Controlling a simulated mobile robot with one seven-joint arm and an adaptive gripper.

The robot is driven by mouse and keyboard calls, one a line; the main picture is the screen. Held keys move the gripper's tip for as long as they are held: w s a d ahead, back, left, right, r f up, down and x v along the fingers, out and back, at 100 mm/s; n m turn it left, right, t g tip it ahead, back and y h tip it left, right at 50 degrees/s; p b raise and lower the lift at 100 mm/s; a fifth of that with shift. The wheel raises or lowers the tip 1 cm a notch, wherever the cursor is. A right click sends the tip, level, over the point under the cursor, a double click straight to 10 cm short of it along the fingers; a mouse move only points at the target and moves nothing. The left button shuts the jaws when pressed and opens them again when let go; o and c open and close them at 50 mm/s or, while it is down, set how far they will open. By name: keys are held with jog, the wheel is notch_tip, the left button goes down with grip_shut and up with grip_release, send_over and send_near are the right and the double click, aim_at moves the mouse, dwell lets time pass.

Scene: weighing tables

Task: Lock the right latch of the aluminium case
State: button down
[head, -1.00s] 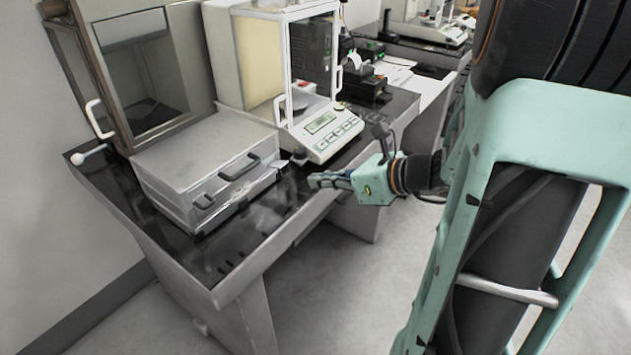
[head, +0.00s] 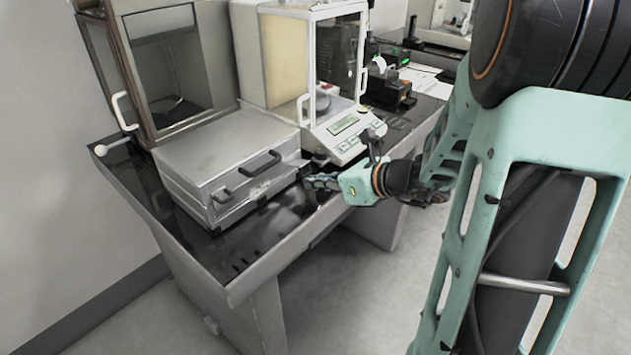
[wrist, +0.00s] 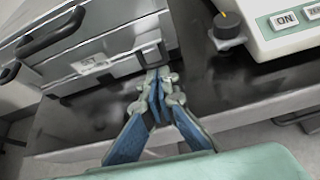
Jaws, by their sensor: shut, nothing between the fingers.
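The aluminium case (head: 215,147) lies flat on the dark table top with its lid down. Its black carry handle (head: 262,164) and left latch (head: 222,195) are on the front face. The wrist view shows the case's right front end (wrist: 110,22), with the dark right latch (wrist: 152,57) close beyond my fingertips. I cannot tell whether that latch is locked. My gripper (wrist: 158,80) is shut and empty, with its blue fingers together, pointing at the latch. Whether it touches is unclear. In the head view my gripper (head: 312,181) is at the case's right front corner.
A balance with a keypad (head: 345,130) stands close to the right of the case; its dark foot (wrist: 227,28) is near my fingers. A glass-fronted cabinet (head: 170,65) is behind the case. The dark table top (head: 205,255) is bare in front.

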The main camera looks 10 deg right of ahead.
jog(key=shift+r, duration=0.15)
jog(key=shift+r+g+p, duration=0.1)
jog(key=shift+g+p, duration=0.2)
jog(key=shift+p, duration=0.55)
